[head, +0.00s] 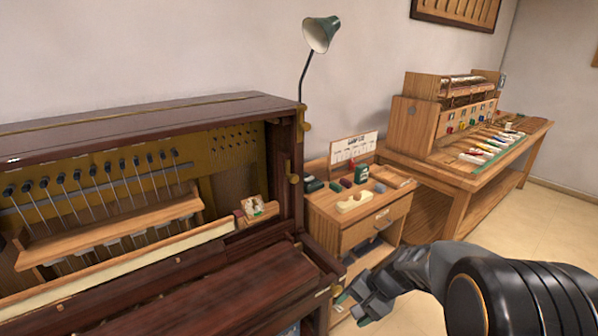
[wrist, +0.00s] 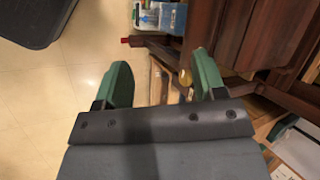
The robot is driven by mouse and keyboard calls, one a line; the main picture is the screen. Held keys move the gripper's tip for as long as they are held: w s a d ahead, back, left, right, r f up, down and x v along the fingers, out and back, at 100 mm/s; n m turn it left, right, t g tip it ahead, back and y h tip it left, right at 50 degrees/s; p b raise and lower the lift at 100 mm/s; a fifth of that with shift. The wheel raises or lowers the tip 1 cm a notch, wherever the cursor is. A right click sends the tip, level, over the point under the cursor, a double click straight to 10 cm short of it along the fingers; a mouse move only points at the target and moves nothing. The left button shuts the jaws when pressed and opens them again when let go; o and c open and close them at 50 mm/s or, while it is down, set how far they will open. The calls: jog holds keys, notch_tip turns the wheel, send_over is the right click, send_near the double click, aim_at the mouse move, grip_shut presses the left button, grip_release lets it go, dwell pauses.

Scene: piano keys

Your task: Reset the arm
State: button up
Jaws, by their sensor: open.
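My gripper (head: 357,301) is in the lower middle of the head view, in front of the small wooden cabinet and to the right of the piano's lower front. In the wrist view my gripper (wrist: 163,82) shows its two green fingertips spread apart with nothing between them. My arm reaches in from the lower right of the head view and is bent. The piano (head: 225,284), dark red-brown with its inside open, fills the left of the head view. Its dark wood also shows at the upper right of the wrist view (wrist: 260,35).
The small cabinet (head: 375,234) with several small items on top stands beside the piano. A green lamp (head: 321,34) rises behind the piano's end. A workbench (head: 468,182) with a wooden key model stands at the right.

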jog(key=s+d+r+n+t+h+p, duration=0.1)
jog(key=s+r+n+h+p, duration=0.2)
jog(key=r, duration=0.7)
jog(key=s+d+r+n+t+h+p, duration=0.2)
jog(key=s+r+p, duration=0.4)
jog(key=r, duration=0.5)
jog(key=shift+s+n+h, duration=0.45)
jog(key=shift+n+h, duration=0.05)
jog(key=shift+n, duration=0.5)
